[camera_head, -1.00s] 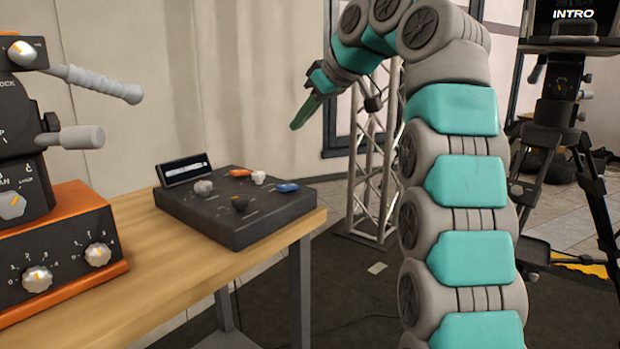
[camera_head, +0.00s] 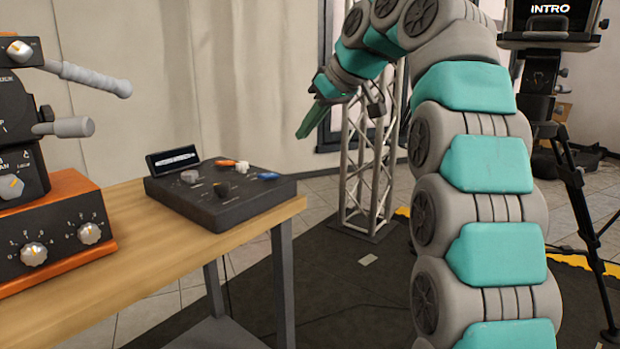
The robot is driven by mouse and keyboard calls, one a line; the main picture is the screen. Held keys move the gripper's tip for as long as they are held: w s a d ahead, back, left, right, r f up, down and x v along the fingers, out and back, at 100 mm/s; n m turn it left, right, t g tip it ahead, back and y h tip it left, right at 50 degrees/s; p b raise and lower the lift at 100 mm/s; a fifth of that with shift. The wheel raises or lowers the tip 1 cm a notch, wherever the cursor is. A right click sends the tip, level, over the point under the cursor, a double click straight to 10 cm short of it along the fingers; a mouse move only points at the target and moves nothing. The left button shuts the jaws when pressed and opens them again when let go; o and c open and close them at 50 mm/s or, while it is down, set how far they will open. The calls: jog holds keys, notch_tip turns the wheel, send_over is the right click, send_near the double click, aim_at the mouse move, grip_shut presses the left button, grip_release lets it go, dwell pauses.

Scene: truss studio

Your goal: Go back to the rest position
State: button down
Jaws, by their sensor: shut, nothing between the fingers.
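My gripper (camera_head: 308,130) is at the end of my teal and grey arm, which arches over from the right side of the view. The gripper is shut and empty, and points down to the left. It hangs in free air, above and to the right of the dark control panel (camera_head: 250,208) on the wooden table (camera_head: 150,252), apart from both. The panel has a small tilted screen, several knobs, and orange and blue levers.
An orange and black device (camera_head: 60,240) with knobs and grey handles stands on the table at left. A metal truss (camera_head: 362,185) stands behind my arm. A teleprompter (camera_head: 550,25) on a tripod (camera_head: 580,210) stands at right. Dark floor lies open beside the table.

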jog(key=s+d+f+m+g+h, duration=0.2)
jog(key=s+d+f, duration=0.3)
jog(key=s+f, duration=0.7)
jog(key=s+d+f+m+g+h, duration=0.2)
jog(key=s+d+f+m+g, duration=0.1)
jog(key=s+f, duration=1)
jog(key=s+d+f+m+g+h, duration=0.1)
jog(key=s+d+f+m, duration=0.3)
jog(key=s+f, duration=0.9)
jog(key=s+d+g, duration=0.1)
jog(key=s+d, duration=0.2)
jog(key=s, duration=0.2)
jog(key=shift+d+h, duration=0.25)
jog(key=shift+h, duration=0.15)
